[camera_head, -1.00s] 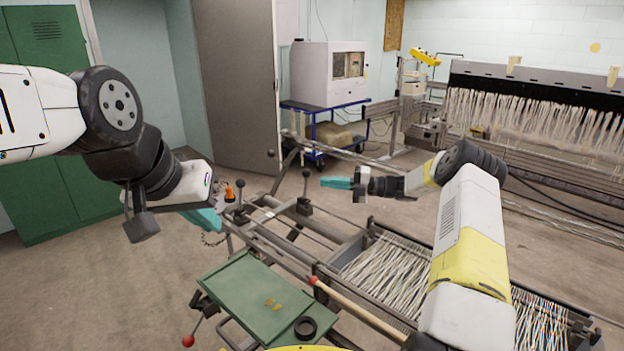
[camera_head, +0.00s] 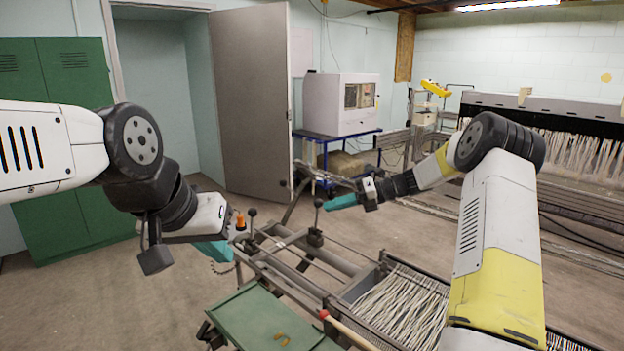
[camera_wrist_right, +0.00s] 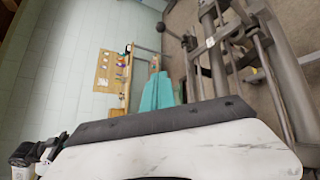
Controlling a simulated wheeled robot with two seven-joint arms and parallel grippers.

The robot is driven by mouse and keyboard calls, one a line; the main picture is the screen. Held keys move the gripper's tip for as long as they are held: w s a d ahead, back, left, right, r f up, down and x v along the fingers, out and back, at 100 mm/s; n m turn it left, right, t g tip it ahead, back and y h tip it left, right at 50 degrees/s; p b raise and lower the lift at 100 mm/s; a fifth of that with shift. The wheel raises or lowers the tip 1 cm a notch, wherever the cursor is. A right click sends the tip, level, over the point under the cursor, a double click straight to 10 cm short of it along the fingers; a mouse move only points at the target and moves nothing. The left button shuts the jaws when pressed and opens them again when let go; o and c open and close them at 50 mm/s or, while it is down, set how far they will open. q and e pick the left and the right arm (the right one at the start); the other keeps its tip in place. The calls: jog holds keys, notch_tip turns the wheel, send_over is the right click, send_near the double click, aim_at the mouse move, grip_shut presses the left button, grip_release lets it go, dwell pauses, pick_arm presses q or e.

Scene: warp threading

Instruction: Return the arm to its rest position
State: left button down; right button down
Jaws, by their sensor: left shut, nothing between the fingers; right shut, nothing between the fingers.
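My left gripper (camera_head: 214,251) has teal fingers and hangs at the left of the head view, above the left end of the loom frame. Its fingers are shut and hold nothing. My right gripper (camera_head: 341,201) points left in the middle of the head view, above the loom frame. Its teal fingers are shut with nothing between them. They also show in the right wrist view (camera_wrist_right: 158,92), close together, with the wall behind. My right arm hides part of the loom behind it.
The loom frame (camera_head: 318,262) with pale warp threads (camera_head: 402,309) lies below my right arm. A green tray (camera_head: 262,322) is at the bottom. A white machine (camera_head: 340,104) on a blue cart, an open door (camera_head: 250,100) and green lockers (camera_head: 70,215) stand behind. Open floor lies at left.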

jog(key=s+r+n+h, duration=0.45)
jog(key=s+n, duration=0.35)
jog(key=s, duration=0.2)
jog(key=s+r+n+h, duration=0.3)
jog(key=s+r+n, duration=0.2)
jog(key=s+n, duration=0.35)
jog(key=s+d+n+t+h, duration=0.2)
jog(key=s+d+n, duration=0.1)
jog(key=s+n, duration=0.4)
jog(key=s+d+n+t+h, duration=0.2)
jog(key=s+n, duration=0.5)
jog(key=s, duration=0.4)
jog(key=shift+d+r+t, duration=0.4)
jog(key=shift+d+t, duration=0.1)
jog(key=shift+d, duration=0.5)
